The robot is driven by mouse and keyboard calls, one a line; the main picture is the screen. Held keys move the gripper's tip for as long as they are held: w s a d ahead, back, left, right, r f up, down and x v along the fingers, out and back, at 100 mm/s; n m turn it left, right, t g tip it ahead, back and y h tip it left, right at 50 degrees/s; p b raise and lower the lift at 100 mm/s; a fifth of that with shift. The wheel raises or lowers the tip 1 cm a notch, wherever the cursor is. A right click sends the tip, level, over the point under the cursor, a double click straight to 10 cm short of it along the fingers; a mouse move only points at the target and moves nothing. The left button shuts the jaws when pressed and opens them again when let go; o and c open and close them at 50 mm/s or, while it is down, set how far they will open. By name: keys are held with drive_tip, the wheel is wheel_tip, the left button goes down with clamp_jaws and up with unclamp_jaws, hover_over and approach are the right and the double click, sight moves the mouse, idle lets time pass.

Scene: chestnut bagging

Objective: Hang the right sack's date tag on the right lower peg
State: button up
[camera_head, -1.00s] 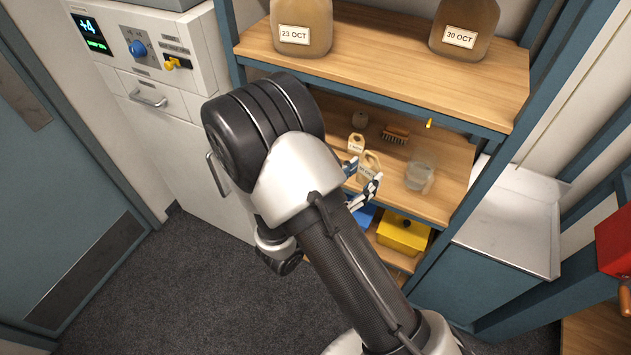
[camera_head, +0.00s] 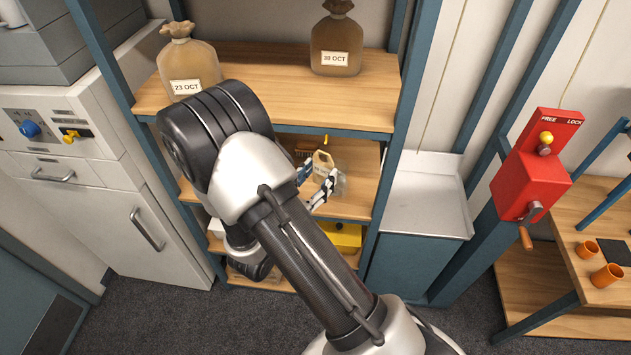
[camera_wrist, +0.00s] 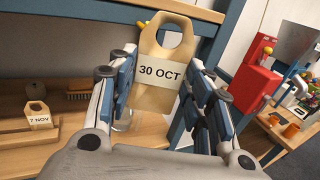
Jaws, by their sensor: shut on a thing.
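My gripper (camera_head: 317,178) is shut on a pale wooden tag (camera_head: 322,161) with a looped top. In the wrist view the tag (camera_wrist: 158,98) reads 30 OCT and stands roughly upright between the fingers, loop up. The right sack (camera_head: 336,46), brown and also labelled 30 OCT, stands on the upper shelf. A small yellow peg (camera_head: 325,138) shows under that shelf's front edge, just above the tag in the picture. In the wrist view the peg (camera_wrist: 142,26) is partly hidden behind the tag's loop. The tag's loop is not visibly around the peg.
The left sack (camera_head: 188,66) reads 23 OCT. A 7 NOV tag (camera_wrist: 39,115) stands on the lower shelf near a brush (camera_wrist: 78,95). A clear glass vessel (camera_head: 343,183) is close behind my gripper. A red crank box (camera_head: 530,175) stands right of the shelving.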

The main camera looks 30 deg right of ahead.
sight(316, 169)
drive_tip(key=shift+w+d+f, duration=0.1)
drive_tip(key=shift+w+d, duration=0.55)
drive_tip(key=shift+w, duration=0.25)
drive_tip(key=shift+w+d+f, duration=0.1)
drive_tip(key=shift+w+d, duration=0.5)
drive_tip(key=shift+w, duration=0.3)
